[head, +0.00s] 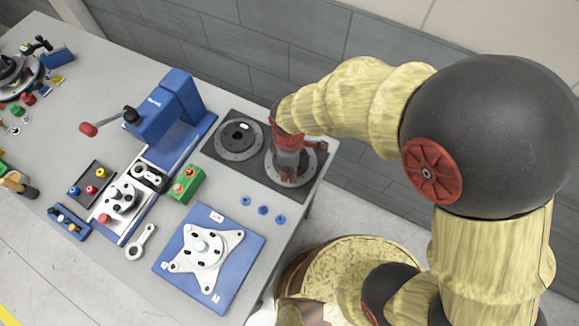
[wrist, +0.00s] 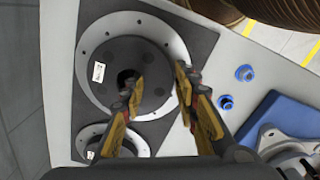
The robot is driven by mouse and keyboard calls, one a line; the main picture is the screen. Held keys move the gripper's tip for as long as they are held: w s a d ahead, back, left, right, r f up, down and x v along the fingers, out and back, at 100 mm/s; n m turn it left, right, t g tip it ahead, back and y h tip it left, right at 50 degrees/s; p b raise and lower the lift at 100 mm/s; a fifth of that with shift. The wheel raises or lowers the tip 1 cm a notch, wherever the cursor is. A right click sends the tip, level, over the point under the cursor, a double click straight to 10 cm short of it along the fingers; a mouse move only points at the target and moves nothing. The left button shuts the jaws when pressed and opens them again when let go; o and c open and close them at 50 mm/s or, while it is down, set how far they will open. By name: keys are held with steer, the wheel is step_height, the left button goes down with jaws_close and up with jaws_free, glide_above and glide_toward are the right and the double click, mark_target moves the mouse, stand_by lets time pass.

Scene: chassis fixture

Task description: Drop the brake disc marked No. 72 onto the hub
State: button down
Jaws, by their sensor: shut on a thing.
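A dark-centred brake disc with a pale flange (head: 311,164) is under my gripper (head: 287,174) at the right end of the dark mat. In the wrist view this disc (wrist: 118,58) bears a small white label whose text I cannot read. My gripper (wrist: 158,78) is shut on it, one finger at the central hole and the other at the side of the raised centre. I cannot tell whether it is lifted. A second disc (head: 239,138) lies to its left. The hub (head: 206,247) stands on a blue plate and shows partly in the wrist view (wrist: 286,146).
Several blue caps (head: 262,210) lie between the mat (head: 262,183) and the blue plate (head: 247,268). A green block (head: 187,184) and a blue press (head: 165,115) with a red-knobbed lever stand left of them. The grey table (head: 90,130) ends just right of the mat.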

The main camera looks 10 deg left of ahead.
steer(key=shift+r, duration=0.4)
steer(key=shift+r, duration=0.1)
steer(key=shift+r+p, duration=1.45)
steer(key=shift+f, duration=0.1)
